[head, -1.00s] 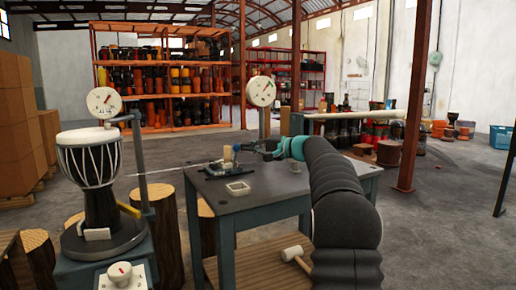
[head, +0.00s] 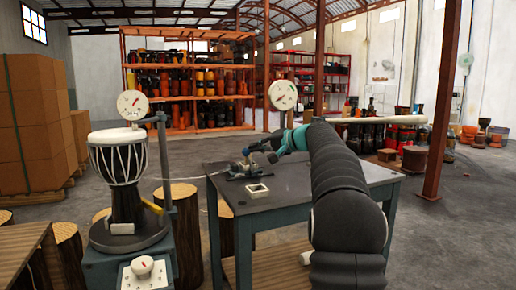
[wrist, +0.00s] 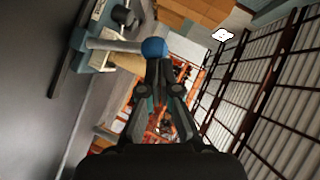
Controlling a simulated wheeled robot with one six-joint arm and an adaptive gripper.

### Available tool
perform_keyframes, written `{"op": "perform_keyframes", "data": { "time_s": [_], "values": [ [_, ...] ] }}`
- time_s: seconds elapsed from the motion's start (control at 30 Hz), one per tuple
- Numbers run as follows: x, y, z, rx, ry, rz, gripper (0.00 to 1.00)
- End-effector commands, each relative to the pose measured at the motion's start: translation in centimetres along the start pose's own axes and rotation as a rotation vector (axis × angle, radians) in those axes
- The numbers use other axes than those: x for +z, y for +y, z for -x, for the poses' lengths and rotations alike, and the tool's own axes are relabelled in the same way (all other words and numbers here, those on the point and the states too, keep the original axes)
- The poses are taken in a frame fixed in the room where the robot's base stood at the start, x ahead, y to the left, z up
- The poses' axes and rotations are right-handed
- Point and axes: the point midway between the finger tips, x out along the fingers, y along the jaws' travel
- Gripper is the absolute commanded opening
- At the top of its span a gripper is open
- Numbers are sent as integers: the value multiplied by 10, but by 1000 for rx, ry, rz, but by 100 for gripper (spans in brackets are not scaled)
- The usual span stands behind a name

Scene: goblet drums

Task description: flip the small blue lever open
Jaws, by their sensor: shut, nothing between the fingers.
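The small lever shows in the wrist view as a pale grey rod (wrist: 112,46) with a round blue knob (wrist: 154,48) at its end. My gripper (wrist: 158,66) is shut and empty, with its fingertips right by the knob. I cannot tell whether they touch it. In the head view my gripper (head: 248,154) is over the small dark fixture (head: 238,171) on the grey table (head: 300,190). The blue knob cannot be made out there.
A small cream square tray (head: 258,190) lies on the table in front of the fixture. A white-headed goblet drum (head: 122,175) stands on a scale at the left. A round dial (head: 283,95) rises behind the table. The table's front is otherwise clear.

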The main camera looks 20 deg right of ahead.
Motion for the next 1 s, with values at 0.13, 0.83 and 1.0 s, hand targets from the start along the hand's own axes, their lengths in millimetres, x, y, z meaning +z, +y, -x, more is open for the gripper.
{"op": "perform_keyframes", "data": {
  "time_s": [0.13,0.83,1.0],
  "values": [
    [0,0,0,-1,-1,0,0],
    [-26,-7,38,-4,-7,3,0],
    [-26,-8,73,-4,-7,3,0]
  ]
}}
